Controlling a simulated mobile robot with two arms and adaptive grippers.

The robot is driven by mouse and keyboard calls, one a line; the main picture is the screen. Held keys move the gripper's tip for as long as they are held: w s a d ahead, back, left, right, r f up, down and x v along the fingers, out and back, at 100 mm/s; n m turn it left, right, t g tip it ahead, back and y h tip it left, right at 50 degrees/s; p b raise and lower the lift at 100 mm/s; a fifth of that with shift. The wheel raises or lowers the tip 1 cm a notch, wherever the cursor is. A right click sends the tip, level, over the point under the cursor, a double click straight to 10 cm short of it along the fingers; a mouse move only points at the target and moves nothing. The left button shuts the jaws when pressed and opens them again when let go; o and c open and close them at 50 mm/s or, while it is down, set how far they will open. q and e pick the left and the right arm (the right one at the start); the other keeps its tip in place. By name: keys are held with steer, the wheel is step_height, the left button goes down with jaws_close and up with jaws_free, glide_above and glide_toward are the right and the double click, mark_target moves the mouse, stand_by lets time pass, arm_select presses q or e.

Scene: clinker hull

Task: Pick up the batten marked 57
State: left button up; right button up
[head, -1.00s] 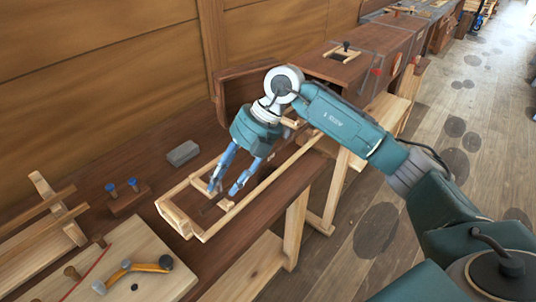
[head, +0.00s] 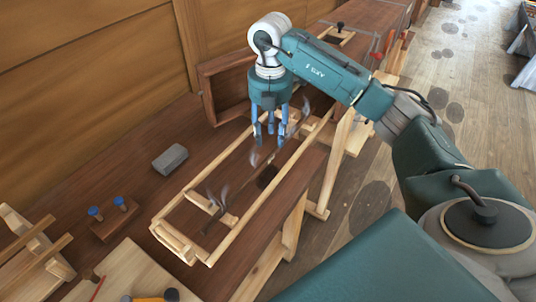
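No number 57 is legible on any piece, so I cannot tell which batten carries it. A long, light wooden frame (head: 262,218) lies along the bench, with short cross pieces and dark, thin parts inside it. My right gripper (head: 269,138) points down over the far half of this frame, its blue fingers apart and nothing visible held between them. I cannot tell whether the fingertips touch anything. Light wooden strips (head: 28,238) rest on a rack at the lower left. My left gripper is out of view.
A grey block (head: 170,159) and a small wooden holder with two blue-topped pegs (head: 116,219) sit left of the frame. An open dark wooden box (head: 209,96) stands behind it. A pale board (head: 117,277) is at the bottom left. The bench top between them is clear.

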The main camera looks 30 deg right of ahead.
mark_target(270, 153)
step_height(270, 153, down, 2)
steer(key=shift+w+f+p, duration=0.15)
steer(key=shift+f+p, duration=0.05)
steer(key=shift+p, duration=0.25)
step_height(270, 153, down, 4)
steer(key=shift+r+p, duration=0.2)
steer(key=shift+p, duration=0.7)
steer(key=shift+f, duration=0.45)
steer(key=shift+c, duration=0.3)
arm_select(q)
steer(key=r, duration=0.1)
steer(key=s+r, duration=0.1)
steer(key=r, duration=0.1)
arm_select(e)
jaws_close()
